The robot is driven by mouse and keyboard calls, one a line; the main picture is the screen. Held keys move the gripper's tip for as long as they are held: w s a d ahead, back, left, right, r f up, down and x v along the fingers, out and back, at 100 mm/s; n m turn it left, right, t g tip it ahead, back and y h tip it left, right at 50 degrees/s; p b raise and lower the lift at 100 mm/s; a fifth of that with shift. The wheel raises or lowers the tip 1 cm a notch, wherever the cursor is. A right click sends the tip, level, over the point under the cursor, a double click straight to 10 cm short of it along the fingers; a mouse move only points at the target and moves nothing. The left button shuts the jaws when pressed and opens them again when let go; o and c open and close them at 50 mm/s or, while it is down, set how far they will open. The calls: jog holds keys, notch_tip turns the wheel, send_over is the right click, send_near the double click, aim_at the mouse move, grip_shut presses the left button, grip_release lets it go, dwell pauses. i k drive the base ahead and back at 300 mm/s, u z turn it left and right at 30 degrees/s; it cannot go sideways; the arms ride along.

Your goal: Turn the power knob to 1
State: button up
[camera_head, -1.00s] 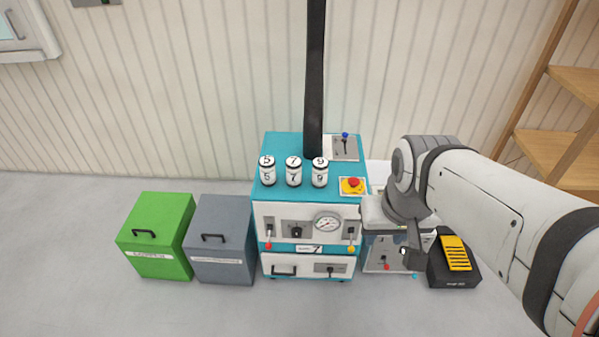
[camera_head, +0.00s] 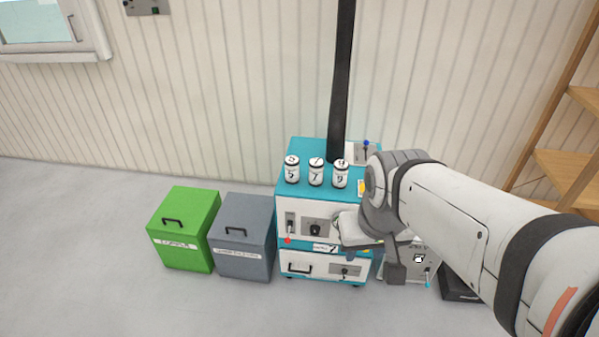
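The teal and white machine (camera_head: 287,215) stands against the wall. A black knob (camera_head: 315,230) shows on its upper front panel, left of my gripper. Another dark control (camera_head: 345,271) is on the lower front panel. Labels are too small to read, so I cannot tell which one is the power knob. My gripper (camera_head: 347,232) is in front of the panel's right half, close to the black knob in the picture. Its fingers are not clear, and I see no contact with the knob. My arm hides the gauge and most of the red button.
Three numbered white canisters (camera_head: 316,173) stand on the machine top, by a black pipe (camera_head: 341,90). Green (camera_head: 183,228) and grey (camera_head: 246,236) bins stand left. A white box (camera_head: 420,262) and wooden shelves (camera_head: 570,170) are right. The floor in front is clear.

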aim_at(314, 230)
jog(key=z, duration=0.05)
jog(key=i, duration=0.5)
jog(key=z, duration=1.55)
jog(key=k, duration=1.55)
jog(key=u, duration=0.5)
jog(key=i, duration=1.05)
jog(key=u, duration=0.1)
